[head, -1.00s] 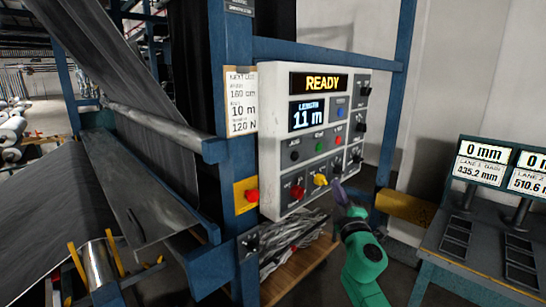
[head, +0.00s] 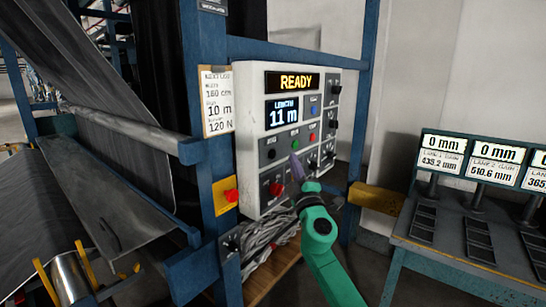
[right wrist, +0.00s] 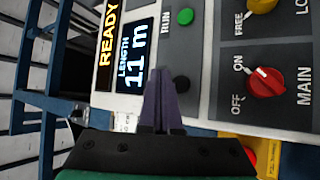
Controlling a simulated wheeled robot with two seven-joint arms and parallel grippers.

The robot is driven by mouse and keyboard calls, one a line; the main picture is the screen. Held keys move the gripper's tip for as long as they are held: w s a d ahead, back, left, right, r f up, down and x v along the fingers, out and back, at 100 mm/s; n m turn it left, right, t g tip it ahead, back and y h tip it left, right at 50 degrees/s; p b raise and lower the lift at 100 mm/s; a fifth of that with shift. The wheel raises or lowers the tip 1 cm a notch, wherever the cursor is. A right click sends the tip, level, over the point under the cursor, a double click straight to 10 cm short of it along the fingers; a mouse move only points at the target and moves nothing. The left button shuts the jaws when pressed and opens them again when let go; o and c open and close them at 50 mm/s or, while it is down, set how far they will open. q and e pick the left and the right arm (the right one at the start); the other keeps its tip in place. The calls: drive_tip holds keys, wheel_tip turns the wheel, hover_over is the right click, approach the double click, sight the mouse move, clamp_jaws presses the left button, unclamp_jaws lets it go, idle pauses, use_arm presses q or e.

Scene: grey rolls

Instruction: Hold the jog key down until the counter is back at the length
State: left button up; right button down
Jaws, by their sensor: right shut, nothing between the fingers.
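The control panel (head: 253,120) reads READY, and its length counter (head: 283,114) shows 11 m. The black jog key (head: 271,153) sits at the left of a row with a green button (head: 294,142) and a red one. My right gripper (head: 295,162) is shut and empty, in front of the panel to the right of the jog key. In the right wrist view the gripper tips (right wrist: 160,75) appear beside the jog key (right wrist: 182,84); I cannot tell whether they touch it. My left gripper is not in view.
A card (head: 216,102) on the blue post gives a 10 m run. A red stop button (head: 231,195) on a yellow plate and a red main knob (head: 276,188) are nearby. A bench with gauge displays (head: 445,152) stands at right. Grey sheet fills the left.

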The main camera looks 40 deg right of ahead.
sight(275, 150)
drive_tip(key=w, duration=0.2)
drive_tip(key=w+a+b, duration=0.1)
drive_tip(key=w, duration=0.1)
drive_tip(key=shift+a, duration=0.1)
idle(1.8)
drive_tip(key=shift+w+a+b, duration=0.15)
drive_tip(key=shift+w+b, duration=0.25)
drive_tip(key=shift+b, duration=0.05)
drive_tip(key=shift+w+b, duration=0.35)
idle(0.6)
idle(2.8)
drive_tip(key=shift+s+p, duration=0.3)
drive_tip(key=shift+s, duration=0.45)
